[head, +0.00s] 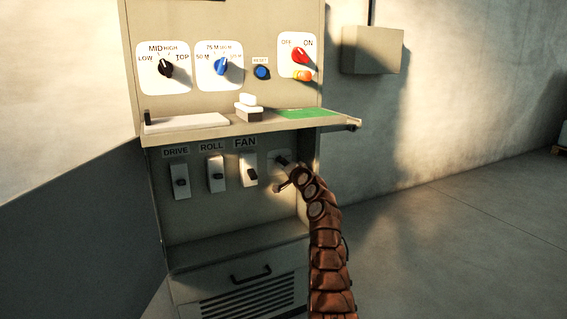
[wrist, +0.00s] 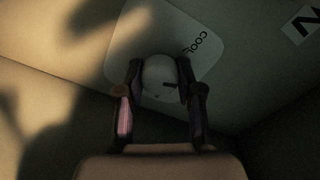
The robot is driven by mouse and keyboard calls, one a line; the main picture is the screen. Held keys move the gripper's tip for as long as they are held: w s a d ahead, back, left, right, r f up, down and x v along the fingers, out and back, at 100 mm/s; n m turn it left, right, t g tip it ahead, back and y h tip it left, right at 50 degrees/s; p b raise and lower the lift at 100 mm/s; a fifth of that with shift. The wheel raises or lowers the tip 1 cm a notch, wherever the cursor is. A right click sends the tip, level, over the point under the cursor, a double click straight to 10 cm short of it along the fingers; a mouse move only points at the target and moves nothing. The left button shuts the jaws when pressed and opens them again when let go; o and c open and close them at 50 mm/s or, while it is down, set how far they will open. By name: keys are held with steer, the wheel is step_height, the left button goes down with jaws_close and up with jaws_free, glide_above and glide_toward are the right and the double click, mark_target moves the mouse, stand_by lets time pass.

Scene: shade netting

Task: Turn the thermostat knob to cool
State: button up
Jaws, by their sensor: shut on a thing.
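The thermostat knob (wrist: 157,74) is pale and round, with a small dark mark at its lower right in the wrist view. It sits on a light plate (wrist: 188,22) with the word COOL printed at the upper right of the knob. My gripper (wrist: 159,80) has one finger on each side of the knob and is shut on it. In the head view, my gripper (head: 287,172) reaches the plate (head: 272,160) right of the FAN switch, under the shelf. The knob is mostly hidden there; other labels on its plate cannot be read.
The DRIVE (head: 180,181), ROLL (head: 216,173) and FAN (head: 249,170) switches stand left of my gripper. A shelf (head: 330,117) juts out above it. Black, blue and red knobs are on the upper panel. The floor at right is clear.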

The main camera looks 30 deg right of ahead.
steer(key=n, duration=0.4)
steer(key=shift+n+p, duration=0.3)
steer(key=shift+n, duration=2)
steer(key=o, duration=1.2)
steer(key=shift+c, duration=0.2)
